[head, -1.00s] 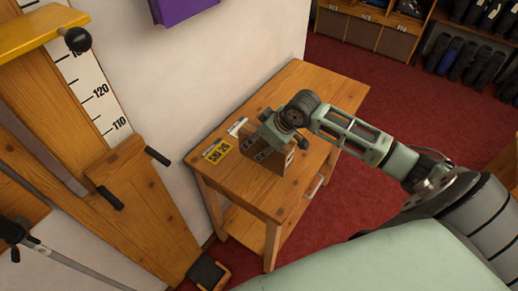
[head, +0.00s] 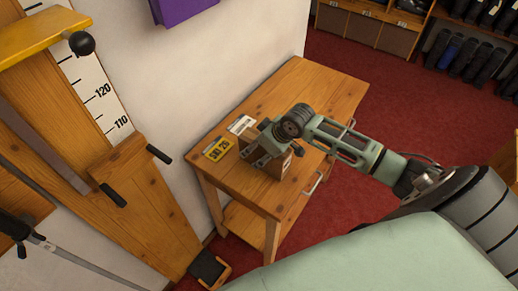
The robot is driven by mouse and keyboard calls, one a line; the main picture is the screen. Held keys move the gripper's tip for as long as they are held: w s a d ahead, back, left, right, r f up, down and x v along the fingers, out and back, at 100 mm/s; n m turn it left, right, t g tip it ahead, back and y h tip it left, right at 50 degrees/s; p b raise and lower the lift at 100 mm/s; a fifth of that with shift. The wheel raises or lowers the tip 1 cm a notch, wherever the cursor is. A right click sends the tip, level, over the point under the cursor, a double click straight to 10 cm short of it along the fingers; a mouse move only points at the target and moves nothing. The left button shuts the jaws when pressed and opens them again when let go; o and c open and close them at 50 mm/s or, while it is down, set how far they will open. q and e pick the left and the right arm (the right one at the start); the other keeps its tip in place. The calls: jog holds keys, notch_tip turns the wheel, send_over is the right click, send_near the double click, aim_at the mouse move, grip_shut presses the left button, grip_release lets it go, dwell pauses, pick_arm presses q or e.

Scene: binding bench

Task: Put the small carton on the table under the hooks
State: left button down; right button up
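The small carton (head: 279,166) is a brown box at the near part of the wooden table (head: 318,98), close to its front edge. My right gripper (head: 268,155) comes down over it from the right, with its fingers against the carton's sides. It appears shut on the carton. The gripper hides much of the carton's top, and I cannot tell whether its base rests on the tabletop. My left gripper is out of view. No hooks can be made out.
A yellow card marked SKI 26 (head: 217,149) and a white label (head: 241,124) are on the table near the wall. The table's far half is bare. A wooden measuring stand (head: 140,190) with black handles stands at left. A purple object (head: 182,8) is on the wall.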

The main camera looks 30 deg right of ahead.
jog(key=b+v, duration=0.1)
jog(key=v, duration=1.1)
jog(key=shift+r+b, duration=0.1)
jog(key=shift+b, duration=0.25)
